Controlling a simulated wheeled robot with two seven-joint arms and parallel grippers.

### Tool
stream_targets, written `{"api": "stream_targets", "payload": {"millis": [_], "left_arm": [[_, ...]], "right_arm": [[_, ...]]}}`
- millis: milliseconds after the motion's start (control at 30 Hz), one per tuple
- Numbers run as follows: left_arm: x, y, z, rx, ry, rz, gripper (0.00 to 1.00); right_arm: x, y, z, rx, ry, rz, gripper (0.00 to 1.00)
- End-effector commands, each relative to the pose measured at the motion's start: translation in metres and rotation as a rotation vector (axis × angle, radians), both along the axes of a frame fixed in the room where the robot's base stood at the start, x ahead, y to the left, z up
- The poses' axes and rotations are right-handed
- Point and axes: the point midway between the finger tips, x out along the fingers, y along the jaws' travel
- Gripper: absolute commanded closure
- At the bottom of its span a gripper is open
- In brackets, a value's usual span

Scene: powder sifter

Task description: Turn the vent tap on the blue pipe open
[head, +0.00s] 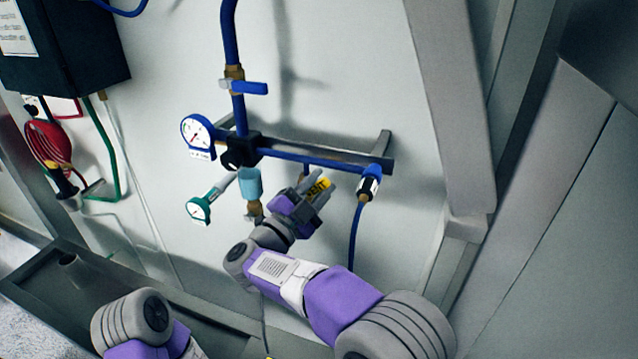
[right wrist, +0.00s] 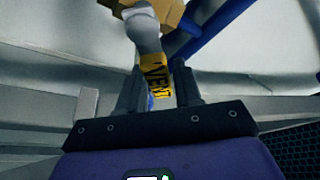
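The blue pipe (head: 230,35) comes down the wall and branches right along a bracket. The vent tap's handle shows as a yellow sleeve marked VENT (head: 318,187), and it also shows in the right wrist view (right wrist: 157,78) on a grey lever below a brass body (right wrist: 155,14). My right gripper (head: 308,188) is at the handle. In the right wrist view its two fingers (right wrist: 160,88) stand apart on either side of the sleeve, with a thin gap on the right; firm contact is not visible. My left gripper is out of view; only a left arm link shows.
A second, blue-handled valve (head: 249,87) sits higher on the pipe. A dark box (head: 65,45) hangs at the left; a grey post (head: 455,110) stands right.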

Motion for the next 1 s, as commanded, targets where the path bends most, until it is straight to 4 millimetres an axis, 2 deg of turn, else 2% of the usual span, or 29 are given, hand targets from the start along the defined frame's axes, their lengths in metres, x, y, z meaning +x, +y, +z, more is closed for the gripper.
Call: {"api": "stream_targets", "payload": {"millis": [267, 500, 767, 1000], "left_arm": [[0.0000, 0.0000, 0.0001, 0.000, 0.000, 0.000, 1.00], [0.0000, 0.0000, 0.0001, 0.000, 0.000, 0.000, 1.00], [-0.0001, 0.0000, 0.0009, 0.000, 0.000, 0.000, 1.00], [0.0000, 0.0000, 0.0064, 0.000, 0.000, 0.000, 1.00]], "right_arm": [[0.0017, -0.0013, 0.0001, -0.001, 0.001, 0.000, 0.66], [0.0016, -0.0012, 0.0000, 0.000, 0.001, 0.000, 1.00], [0.0017, -0.0006, 0.0006, -0.010, 0.005, 0.001, 1.00], [0.0037, 0.0036, 0.0053, -0.120, 0.051, -0.001, 1.00]]}}
